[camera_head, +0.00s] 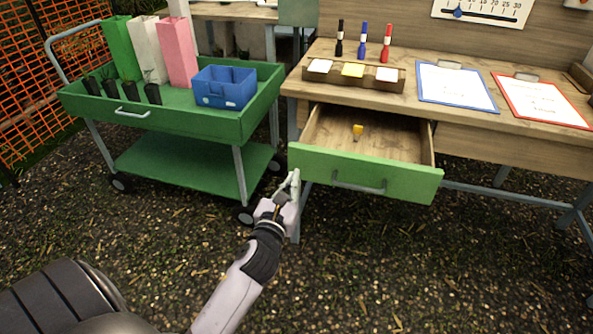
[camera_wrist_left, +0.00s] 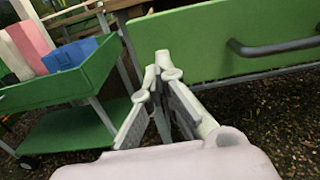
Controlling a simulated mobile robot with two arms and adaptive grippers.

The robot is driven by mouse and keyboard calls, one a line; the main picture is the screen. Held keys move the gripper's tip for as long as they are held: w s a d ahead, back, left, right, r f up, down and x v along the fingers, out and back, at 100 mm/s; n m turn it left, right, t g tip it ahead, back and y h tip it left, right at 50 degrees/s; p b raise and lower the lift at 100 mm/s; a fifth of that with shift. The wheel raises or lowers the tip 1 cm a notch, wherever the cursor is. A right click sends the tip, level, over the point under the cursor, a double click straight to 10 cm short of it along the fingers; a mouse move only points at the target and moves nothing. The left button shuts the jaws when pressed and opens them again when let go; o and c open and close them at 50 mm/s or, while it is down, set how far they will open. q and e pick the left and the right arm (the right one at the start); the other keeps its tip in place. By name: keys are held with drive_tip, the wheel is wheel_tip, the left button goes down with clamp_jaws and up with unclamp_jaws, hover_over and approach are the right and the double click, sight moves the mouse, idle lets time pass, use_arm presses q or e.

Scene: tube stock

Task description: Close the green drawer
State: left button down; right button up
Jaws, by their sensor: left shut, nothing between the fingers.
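The green drawer (camera_head: 410,184) under the wooden desk is pulled open in the head view. Its dark bar handle (camera_head: 358,185) is on the front, and a small yellow object (camera_head: 358,131) lies inside. My left gripper (camera_head: 293,175) is shut and empty, at the left end of the drawer front. In the left wrist view the shut fingertips (camera_wrist_left: 161,62) are by the left edge of the green front (camera_wrist_left: 200,45), left of the handle (camera_wrist_left: 270,47). I cannot tell whether they touch it. My right gripper is not in view.
A green cart (camera_head: 183,127) stands left of the desk, carrying pink, white and green blocks and a blue basket (camera_head: 224,87). The desk top (camera_head: 405,100) holds markers, a wooden tray and two clipboards. Gravel ground in front is clear.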

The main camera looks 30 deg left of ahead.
sight(300, 164)
use_arm(q)
drive_tip(key=x, duration=0.4)
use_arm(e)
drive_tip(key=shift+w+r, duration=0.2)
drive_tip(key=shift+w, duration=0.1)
